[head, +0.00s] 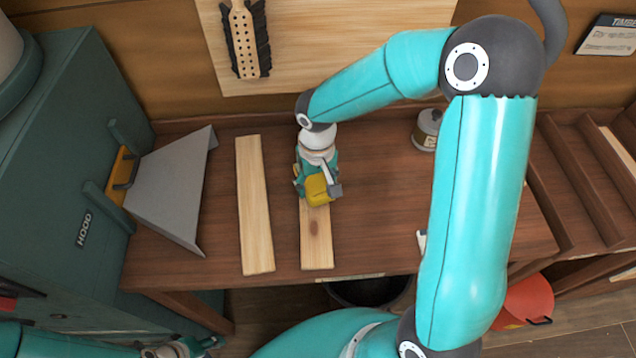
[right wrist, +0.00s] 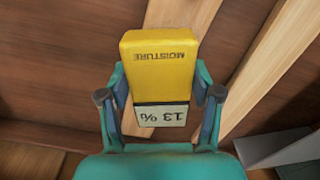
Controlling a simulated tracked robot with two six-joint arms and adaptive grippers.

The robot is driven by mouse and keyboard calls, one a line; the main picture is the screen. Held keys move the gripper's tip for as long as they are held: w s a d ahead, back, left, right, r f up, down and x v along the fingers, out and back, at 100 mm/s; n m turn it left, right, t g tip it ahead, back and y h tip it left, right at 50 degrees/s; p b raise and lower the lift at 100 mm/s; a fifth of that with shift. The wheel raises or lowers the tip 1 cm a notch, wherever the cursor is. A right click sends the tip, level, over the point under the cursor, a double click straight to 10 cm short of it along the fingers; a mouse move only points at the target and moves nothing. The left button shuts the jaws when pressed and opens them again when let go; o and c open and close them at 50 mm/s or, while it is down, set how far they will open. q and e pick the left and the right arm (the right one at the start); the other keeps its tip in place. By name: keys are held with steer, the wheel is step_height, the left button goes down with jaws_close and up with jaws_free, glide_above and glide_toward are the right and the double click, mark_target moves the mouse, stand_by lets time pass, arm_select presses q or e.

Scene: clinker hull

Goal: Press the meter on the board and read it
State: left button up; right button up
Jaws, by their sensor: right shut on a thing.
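The yellow moisture meter (head: 321,191) is held between the fingers of my right gripper (head: 318,180). In the right wrist view the meter (right wrist: 160,65) is marked MOISTURE, and its pale display (right wrist: 161,116) shows 13 %, upside down. The meter is over the right-hand pale board (head: 316,240), which has a dark knot. Its far end is hidden, so I cannot tell whether it touches the board. A second board (head: 255,205) lies to the left. My left gripper (head: 195,347) is partly seen at the bottom edge, away from the boards; its fingers are unclear.
A grey metal hood (head: 170,185) juts from the green HOOD cabinet (head: 60,130) left of the boards. A grey canister (head: 427,130) stands at the bench's back right. A brush (head: 245,40) hangs on the back panel. The wooden bench (head: 375,210) is mostly clear right of the boards.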

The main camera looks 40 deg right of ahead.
mark_target(316, 182)
step_height(316, 182, up, 6)
steer(key=p, duration=0.3)
steer(key=shift+f, duration=0.1)
stand_by(0.6)
